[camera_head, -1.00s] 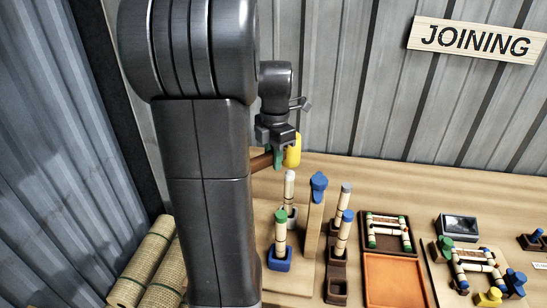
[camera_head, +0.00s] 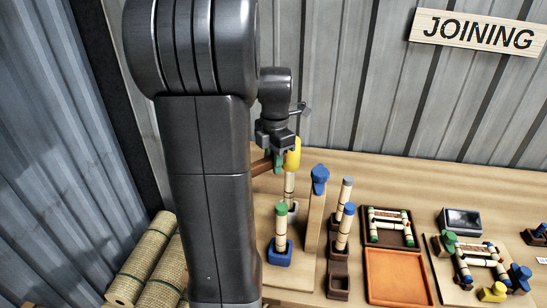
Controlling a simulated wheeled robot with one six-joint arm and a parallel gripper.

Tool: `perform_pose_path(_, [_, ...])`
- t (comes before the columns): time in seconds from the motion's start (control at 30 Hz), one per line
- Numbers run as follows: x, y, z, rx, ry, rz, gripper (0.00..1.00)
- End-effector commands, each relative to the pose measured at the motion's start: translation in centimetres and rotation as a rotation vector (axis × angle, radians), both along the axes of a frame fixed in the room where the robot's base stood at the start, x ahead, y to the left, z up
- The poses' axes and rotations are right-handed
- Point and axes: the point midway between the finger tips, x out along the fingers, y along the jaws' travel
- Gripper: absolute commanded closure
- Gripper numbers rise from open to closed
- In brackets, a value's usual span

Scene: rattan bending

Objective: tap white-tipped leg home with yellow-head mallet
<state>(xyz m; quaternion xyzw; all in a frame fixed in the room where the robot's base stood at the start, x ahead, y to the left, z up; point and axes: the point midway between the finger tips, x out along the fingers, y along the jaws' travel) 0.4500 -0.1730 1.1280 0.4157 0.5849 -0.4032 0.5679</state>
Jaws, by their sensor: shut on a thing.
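My gripper (camera_head: 275,152) is shut on the mallet, whose brown handle (camera_head: 261,167) sticks out to the left. The yellow mallet head (camera_head: 293,157) is at the right of the gripper. The white-tipped leg (camera_head: 289,188) stands upright just below the head. Its white tip is hidden by the head, and I cannot tell whether they touch. The leg's foot sits in a socket (camera_head: 292,208) on the wooden board, partly hidden behind the green-tipped leg (camera_head: 281,222), which stands in a blue socket (camera_head: 280,254).
A wooden post with a blue top (camera_head: 319,180) stands close to the right of the leg. Grey- and blue-tipped legs (camera_head: 345,226) stand in a brown rack (camera_head: 338,284). An orange tray (camera_head: 396,278) and joined frames lie farther right. My arm hides the bench's left part.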

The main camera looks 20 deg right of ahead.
Motion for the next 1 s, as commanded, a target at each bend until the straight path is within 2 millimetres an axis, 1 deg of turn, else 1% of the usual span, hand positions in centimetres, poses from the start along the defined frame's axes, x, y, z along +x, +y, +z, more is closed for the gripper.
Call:
perform_pose_path(0.23, [0.0,0.0,-0.1,0.000,0.000,0.000,1.00])
perform_pose_path(0.33, [0.0,0.0,0.3,0.000,0.000,0.000,1.00])
perform_pose_path(0.47, [0.0,0.0,1.5,-0.001,-0.001,0.000,1.00])
perform_pose_path(0.6, [0.0,0.0,3.2,-0.001,-0.001,0.000,1.00])
perform_pose_path(0.67, [0.0,0.0,3.6,-0.001,0.000,0.000,1.00])
perform_pose_path(1.0, [0.0,0.0,3.6,0.000,0.000,0.000,1.00])
